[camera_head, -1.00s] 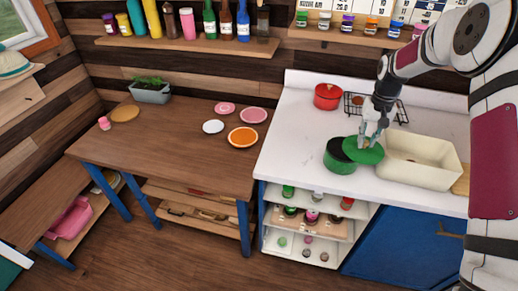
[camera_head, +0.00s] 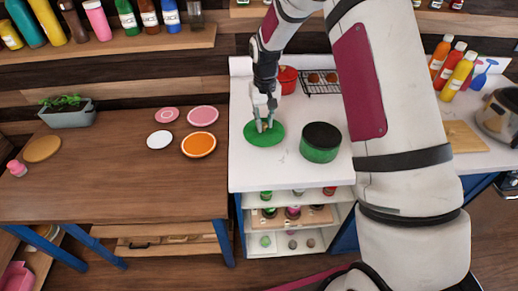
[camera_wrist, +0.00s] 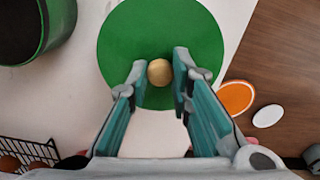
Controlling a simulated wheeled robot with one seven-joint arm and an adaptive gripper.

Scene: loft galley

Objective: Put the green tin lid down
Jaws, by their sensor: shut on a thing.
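The green tin lid (camera_head: 262,135) is a flat green disc with a round pale knob (camera_wrist: 160,72). My gripper (camera_head: 264,123) is shut on the knob, with one finger on each side of it in the wrist view. The lid is level over the white counter (camera_head: 290,178), left of the green tin. I cannot tell whether it touches the counter or is a little above it. The green tin (camera_head: 320,142) stands on the counter with its dark top uncovered, and it also shows in the wrist view (camera_wrist: 58,22).
A red pot (camera_head: 288,80) and a wire rack (camera_head: 320,88) stand behind the lid. The wooden table (camera_head: 120,185) to the left holds an orange plate (camera_head: 198,145) and several small plates. The counter front near the lid is clear. My arm hides the sink area.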

